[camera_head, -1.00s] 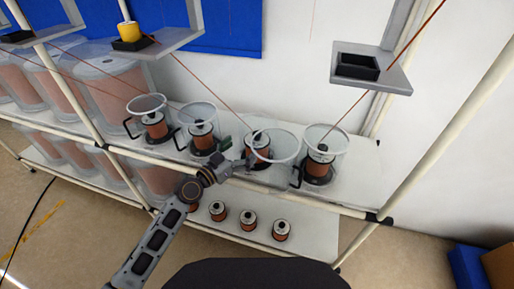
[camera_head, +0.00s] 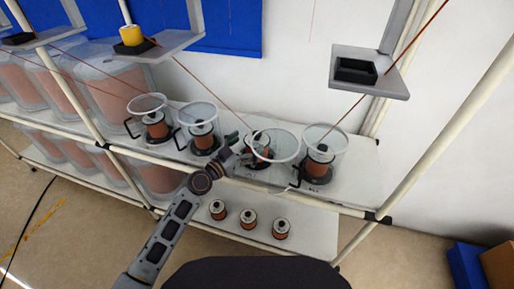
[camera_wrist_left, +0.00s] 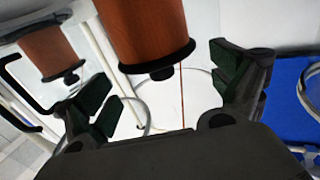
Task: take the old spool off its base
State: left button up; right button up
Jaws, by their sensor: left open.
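A copper-coloured spool (camera_head: 262,148) with dark end flanges stands third from the left on the upper shelf. Its clear cover (camera_head: 279,150) is tipped to the right, unlike the upright ones beside it. My left gripper (camera_head: 243,150) is open at the left side of this spool. In the left wrist view the spool (camera_wrist_left: 145,28) shows large between and beyond the open fingers (camera_wrist_left: 168,88), with a dark knob at its end. No grip on it shows. The base under the spool is mostly hidden. My right gripper is not in view.
Neighbouring covered spools stand close by, at left (camera_head: 203,138) and right (camera_head: 319,165). Several smaller spools (camera_head: 249,218) stand on the lower shelf (camera_head: 310,232). A pale rail (camera_head: 290,197) runs along the upper shelf's front. Thin wires rise to brackets above.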

pick_arm(q)
jog(key=shift+w+d+r, duration=0.2)
jog(key=shift+w+d, duration=0.35)
jog(key=shift+p+x, duration=0.45)
jog(key=shift+x, duration=0.75)
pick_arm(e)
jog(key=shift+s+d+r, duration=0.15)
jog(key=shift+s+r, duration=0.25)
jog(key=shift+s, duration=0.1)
pick_arm(q)
jog(key=c, duration=1.6)
jog(key=shift+r, duration=0.1)
jog(key=shift+c, duration=0.6)
jog(key=shift+r, duration=0.2)
